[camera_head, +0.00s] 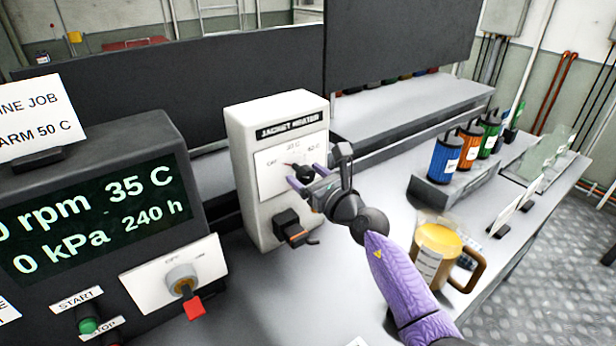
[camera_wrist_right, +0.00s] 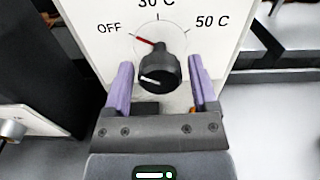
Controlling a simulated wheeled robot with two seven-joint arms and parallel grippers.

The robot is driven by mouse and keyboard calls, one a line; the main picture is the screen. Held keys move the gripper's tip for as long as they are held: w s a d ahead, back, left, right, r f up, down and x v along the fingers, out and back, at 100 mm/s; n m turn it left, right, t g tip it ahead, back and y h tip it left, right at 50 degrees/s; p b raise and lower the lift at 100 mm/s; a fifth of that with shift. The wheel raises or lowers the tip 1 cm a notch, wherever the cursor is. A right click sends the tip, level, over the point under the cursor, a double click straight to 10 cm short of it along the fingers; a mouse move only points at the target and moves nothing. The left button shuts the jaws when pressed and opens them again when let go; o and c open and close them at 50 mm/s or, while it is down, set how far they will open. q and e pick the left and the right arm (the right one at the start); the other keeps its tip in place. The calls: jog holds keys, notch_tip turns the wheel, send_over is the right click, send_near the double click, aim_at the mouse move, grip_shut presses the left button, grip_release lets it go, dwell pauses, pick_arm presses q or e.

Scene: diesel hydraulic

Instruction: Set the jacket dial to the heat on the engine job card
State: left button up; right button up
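The white jacket heater box (camera_head: 262,200) stands in the middle of the head view. Its black dial (camera_wrist_right: 157,72) has a red pointer (camera_wrist_right: 144,41) directed up and left, between OFF and 30 C and nearer OFF; 50 C is printed at the right. My right gripper (camera_head: 305,178) is at the dial, its two purple fingers (camera_wrist_right: 160,80) open on either side of the knob. Gaps show between fingers and knob in the right wrist view. The job card (camera_head: 38,112), cut off at the left, reads "ARM 50 C". My left gripper is out of view.
A display (camera_head: 95,215) reads 35 C at the left, above a panel with a grey knob and red tag (camera_head: 183,279). A black fitting (camera_head: 290,228) juts from the heater's lower front. A yellow-topped mug (camera_head: 438,245) and several coloured cans (camera_head: 468,145) stand right.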

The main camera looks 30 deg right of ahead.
grip_shut()
